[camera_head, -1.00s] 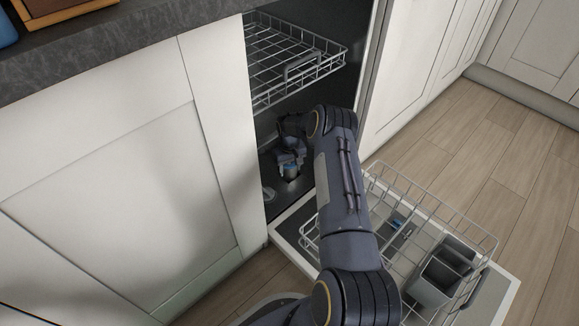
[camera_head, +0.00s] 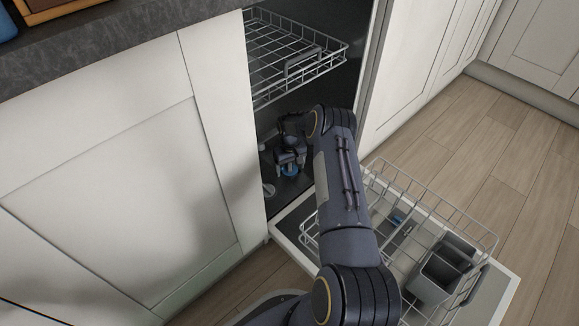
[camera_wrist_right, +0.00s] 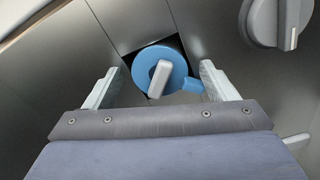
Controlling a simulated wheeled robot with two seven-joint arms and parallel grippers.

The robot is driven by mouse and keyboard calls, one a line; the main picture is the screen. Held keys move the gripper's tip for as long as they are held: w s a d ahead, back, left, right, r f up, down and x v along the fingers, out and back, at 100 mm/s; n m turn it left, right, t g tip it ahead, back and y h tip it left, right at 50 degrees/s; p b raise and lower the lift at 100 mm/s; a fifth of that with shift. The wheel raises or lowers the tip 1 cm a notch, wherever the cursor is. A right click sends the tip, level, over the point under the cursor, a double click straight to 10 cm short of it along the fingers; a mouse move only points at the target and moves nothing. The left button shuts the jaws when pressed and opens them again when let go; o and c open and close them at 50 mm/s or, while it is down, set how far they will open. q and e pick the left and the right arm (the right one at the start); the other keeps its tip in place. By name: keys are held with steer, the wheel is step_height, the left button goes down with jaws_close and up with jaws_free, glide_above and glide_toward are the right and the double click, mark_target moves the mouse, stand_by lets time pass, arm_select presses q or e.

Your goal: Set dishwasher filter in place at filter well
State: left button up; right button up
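The dishwasher filter is a round blue disc (camera_wrist_right: 176,73) with a pale grey handle across its top. It also shows as a small blue spot in the head view (camera_head: 290,171), on the dishwasher floor under my right gripper. The filter well (camera_wrist_right: 130,59) is a dark, square-edged opening; the filter lies over it, and part of the dark gap shows at its upper left. I cannot tell how deep the filter sits. My right gripper (camera_wrist_right: 157,83) is open, with its fingers apart on either side of the filter. My left gripper is not in view.
A grey round cap (camera_wrist_right: 277,20) with a raised grip is beside the filter. The upper rack (camera_head: 290,62) hangs above my right arm. The lower rack (camera_head: 430,205), with a grey cutlery basket (camera_head: 440,272), rests on the lowered door (camera_head: 497,305).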

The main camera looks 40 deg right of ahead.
steer(key=shift+s, duration=0.1)
step_height(320, 180, up, 8)
steer(key=p, duration=0.3)
steer(key=shift+f+p, duration=0.1)
steer(key=shift+p, duration=0.2)
stand_by(0.3)
